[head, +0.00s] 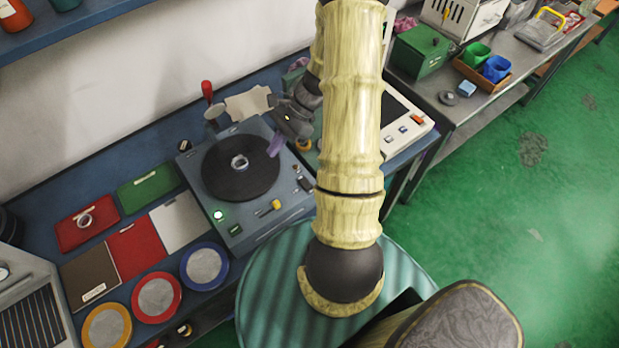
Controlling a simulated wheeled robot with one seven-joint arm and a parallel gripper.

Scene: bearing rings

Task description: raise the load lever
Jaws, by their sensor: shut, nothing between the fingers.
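A grey test machine (292,212) with a round black turntable (222,178) stands on the blue bench. A metal ring (239,162) lies near the middle of the turntable. At the machine's back edge a lever with a red knob (207,88) stands up; I take it for the load lever. My gripper (274,149), with purple fingers, is shut and empty over the right edge of the turntable, apart from the red-knobbed lever. My arm hides part of the bench behind it.
Red, green and white mats lie left of the machine, one red mat (80,229) holding a ring. Red, blue and yellow-rimmed round dishes (157,297) line the front. A white device (403,128) stands to the right. The green floor at right is clear.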

